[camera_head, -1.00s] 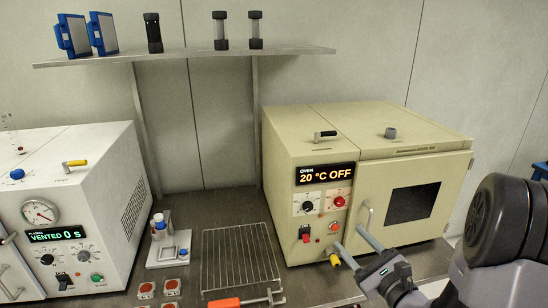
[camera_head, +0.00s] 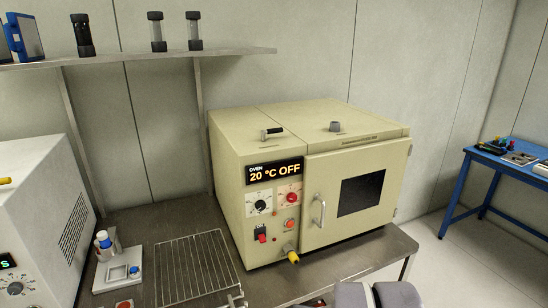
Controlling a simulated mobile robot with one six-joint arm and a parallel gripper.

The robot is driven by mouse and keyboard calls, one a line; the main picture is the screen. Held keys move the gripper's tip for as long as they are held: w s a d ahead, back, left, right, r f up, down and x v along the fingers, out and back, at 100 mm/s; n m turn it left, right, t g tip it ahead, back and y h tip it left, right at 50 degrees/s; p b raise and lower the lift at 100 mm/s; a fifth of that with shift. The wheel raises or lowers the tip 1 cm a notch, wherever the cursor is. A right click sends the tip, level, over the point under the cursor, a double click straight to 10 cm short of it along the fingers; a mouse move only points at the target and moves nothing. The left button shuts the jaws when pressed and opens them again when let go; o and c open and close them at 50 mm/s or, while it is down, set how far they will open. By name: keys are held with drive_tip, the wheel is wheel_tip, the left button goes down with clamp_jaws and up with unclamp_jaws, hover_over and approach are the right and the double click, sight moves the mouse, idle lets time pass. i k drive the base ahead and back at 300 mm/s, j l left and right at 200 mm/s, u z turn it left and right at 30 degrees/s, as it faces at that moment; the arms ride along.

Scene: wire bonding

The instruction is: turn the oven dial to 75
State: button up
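Below the display are a black dial (camera_head: 261,207) on a white scale plate and a red dial (camera_head: 292,198) on another plate. The scale marks are too small to read. A red rocker switch (camera_head: 261,235) and a red-orange button (camera_head: 290,224) sit lower on the panel. Only grey rounded parts of my arm show at the bottom edge. My gripper itself is out of view, and nothing covers the dials.
The oven door (camera_head: 357,195) is shut, with a vertical handle (camera_head: 318,210). A yellow-tipped fitting (camera_head: 292,257) sticks out low on the front. A wire rack (camera_head: 195,268) lies on the bench (camera_head: 150,222) to the left. A blue table (camera_head: 459,190) stands at the right.

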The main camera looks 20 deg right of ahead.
sight(260, 206)
drive_tip(key=i+j, duration=0.4)
drive_tip(key=i+j+z, duration=0.1)
drive_tip(key=i+j, duration=0.3)
drive_tip(key=j, duration=0.2)
